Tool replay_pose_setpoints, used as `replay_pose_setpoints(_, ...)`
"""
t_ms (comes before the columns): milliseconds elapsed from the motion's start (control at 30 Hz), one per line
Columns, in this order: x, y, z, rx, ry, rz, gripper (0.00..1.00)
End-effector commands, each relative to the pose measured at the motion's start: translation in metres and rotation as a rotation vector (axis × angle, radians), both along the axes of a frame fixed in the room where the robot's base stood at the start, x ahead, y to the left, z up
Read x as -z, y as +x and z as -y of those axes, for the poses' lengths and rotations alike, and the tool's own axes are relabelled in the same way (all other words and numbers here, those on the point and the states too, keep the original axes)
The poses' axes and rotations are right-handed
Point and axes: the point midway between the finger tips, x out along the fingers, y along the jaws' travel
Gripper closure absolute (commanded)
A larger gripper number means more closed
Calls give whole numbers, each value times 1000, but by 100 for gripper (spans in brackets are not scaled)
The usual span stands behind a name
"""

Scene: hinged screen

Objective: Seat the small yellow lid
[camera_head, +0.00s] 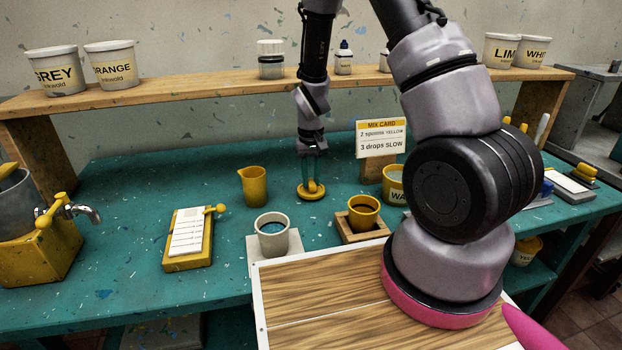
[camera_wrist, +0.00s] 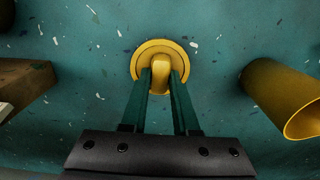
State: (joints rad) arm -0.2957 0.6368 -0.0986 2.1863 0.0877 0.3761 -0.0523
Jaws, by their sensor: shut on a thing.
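The small yellow lid (camera_head: 312,193) is a round disc with a raised knob, at the middle of the teal bench in the head view. My gripper (camera_head: 313,180) points down at it, with its two teal fingers shut on the knob. In the wrist view the lid (camera_wrist: 159,58) shows between the fingertips of my gripper (camera_wrist: 161,80). The lid is on or just above the bench; I cannot tell which. A yellow cup (camera_head: 364,212) stands in a wooden holder to the right. A pale cup (camera_head: 272,235) with blue-grey contents stands nearer, on a light base.
A yellow pitcher (camera_head: 253,186) stands left of the lid. A yellow-framed white pad (camera_head: 188,238) lies further left. A wooden board (camera_head: 320,300) is in front. Bench around the lid is clear.

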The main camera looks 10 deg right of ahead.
Motion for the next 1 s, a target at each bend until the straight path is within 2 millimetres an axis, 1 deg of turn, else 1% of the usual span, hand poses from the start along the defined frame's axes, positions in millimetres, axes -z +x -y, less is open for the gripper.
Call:
replay_pose_setpoints(467,-2,0,0,0,0,0,100)
replay_pose_setpoints(1000,-35,0,0,0,0,1,100)
